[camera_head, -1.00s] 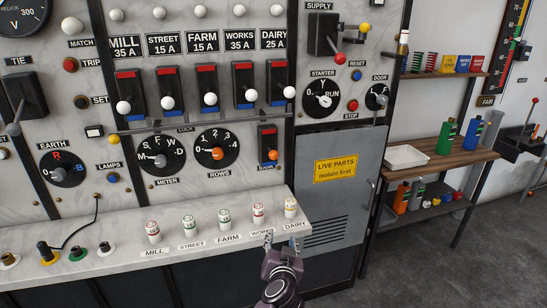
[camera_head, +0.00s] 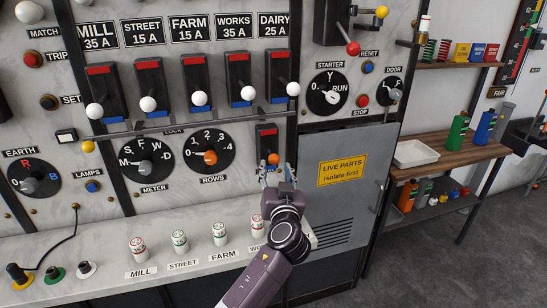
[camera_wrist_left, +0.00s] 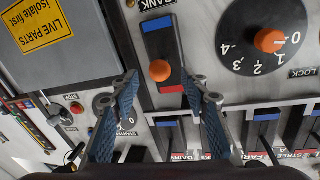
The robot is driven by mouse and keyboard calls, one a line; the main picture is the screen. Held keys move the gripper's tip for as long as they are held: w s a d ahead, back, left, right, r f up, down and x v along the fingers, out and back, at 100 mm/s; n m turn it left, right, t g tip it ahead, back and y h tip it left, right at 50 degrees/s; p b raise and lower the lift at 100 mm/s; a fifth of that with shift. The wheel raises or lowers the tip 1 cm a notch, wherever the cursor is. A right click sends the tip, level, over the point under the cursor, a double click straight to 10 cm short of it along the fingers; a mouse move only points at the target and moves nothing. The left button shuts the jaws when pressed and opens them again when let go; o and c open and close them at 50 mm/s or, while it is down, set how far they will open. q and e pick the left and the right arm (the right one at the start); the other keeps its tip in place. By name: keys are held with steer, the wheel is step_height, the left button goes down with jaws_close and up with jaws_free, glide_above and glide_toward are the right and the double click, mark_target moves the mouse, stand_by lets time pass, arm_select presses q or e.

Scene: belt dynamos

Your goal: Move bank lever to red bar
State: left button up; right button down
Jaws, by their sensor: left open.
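The bank lever is a short lever with an orange knob (camera_head: 273,159) on a dark plate below the DAIRY switch. The plate has a red bar (camera_head: 266,132) at its top, and in the head view the knob hangs at the lower end. In the left wrist view, which is upside down, the orange knob (camera_wrist_left: 160,71), the blue bar (camera_wrist_left: 155,24) and the red bar (camera_wrist_left: 171,89) all show. My left gripper (camera_head: 277,173) is open and empty, just below the knob. In the wrist view its fingertips (camera_wrist_left: 162,80) lie either side of the knob; contact cannot be told.
A rail (camera_head: 190,124) runs below the row of white-knobbed switches. The rows dial (camera_head: 210,156) is left of the bank lever and the grey cabinet door (camera_head: 345,210) is right. Labelled fuses (camera_head: 219,233) stand on the ledge below.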

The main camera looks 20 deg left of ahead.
mark_target(275, 163)
arm_select(q)
steer(key=shift+r+x, duration=0.25)
steer(key=shift+x, duration=0.9)
steer(key=shift+f+p+x, duration=0.25)
steer(key=shift+p+x, duration=0.2)
steer(key=shift+x, duration=0.65)
steer(key=shift+w+a, duration=0.1)
steer(key=shift+w, duration=0.35)
steer(key=shift+a, duration=0.1)
steer(key=c, duration=0.6)
jaws_close()
arm_select(e)
steer(key=shift+s+d+r, duration=0.3)
steer(key=shift+r, duration=0.35)
steer(key=shift+d, duration=0.1)
